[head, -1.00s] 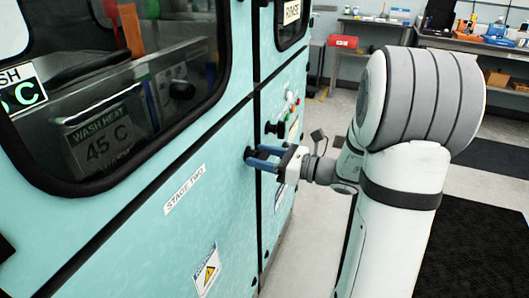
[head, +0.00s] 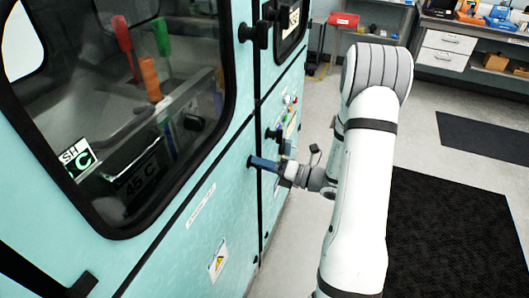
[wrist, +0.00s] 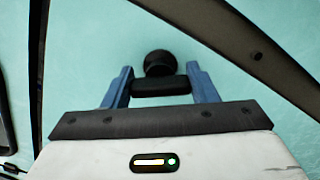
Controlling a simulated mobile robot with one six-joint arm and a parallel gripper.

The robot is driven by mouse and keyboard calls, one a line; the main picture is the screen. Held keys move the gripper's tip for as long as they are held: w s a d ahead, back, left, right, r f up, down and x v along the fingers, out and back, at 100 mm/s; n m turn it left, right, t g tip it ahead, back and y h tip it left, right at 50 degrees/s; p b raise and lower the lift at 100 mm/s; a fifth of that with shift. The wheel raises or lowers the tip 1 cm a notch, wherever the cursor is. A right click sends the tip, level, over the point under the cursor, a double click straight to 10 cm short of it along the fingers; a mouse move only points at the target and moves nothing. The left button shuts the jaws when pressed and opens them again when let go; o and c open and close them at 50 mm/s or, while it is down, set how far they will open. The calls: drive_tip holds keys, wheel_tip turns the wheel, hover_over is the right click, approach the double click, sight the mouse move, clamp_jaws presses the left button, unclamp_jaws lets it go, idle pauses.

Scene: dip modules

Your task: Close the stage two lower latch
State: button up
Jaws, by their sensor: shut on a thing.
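The stage two lower latch is a black round hub with a black bar, in the wrist view (wrist: 160,87), set on the pale teal panel. The bar lies between the two blue fingers of my gripper (wrist: 160,80), which is shut on it. In the head view my gripper (head: 264,163) reaches left to the machine's edge, just above and right of the "STAGE TWO" label (head: 201,206). There its fingers mostly hide the latch. The stage two door (head: 170,215) looks flush with the panel beside it.
A black upper latch (head: 254,34) sticks out beside the large window (head: 130,100). Another black latch (head: 274,134) is on the neighbouring panel, close above my gripper. A warning sign (head: 218,258) is below. Open floor with dark mats (head: 450,230) lies to the right.

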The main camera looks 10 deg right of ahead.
drive_tip(key=m+p, duration=0.4)
drive_tip(key=shift+r+p, duration=0.1)
drive_tip(key=shift+p, duration=0.3)
drive_tip(key=shift+f+m+p, duration=0.2)
drive_tip(key=shift+m+p, duration=0.9)
drive_tip(key=shift+m, duration=0.3)
drive_tip(key=o, duration=1)
drive_tip(key=shift+b+v, duration=0.8)
drive_tip(key=shift+v, duration=3.1)
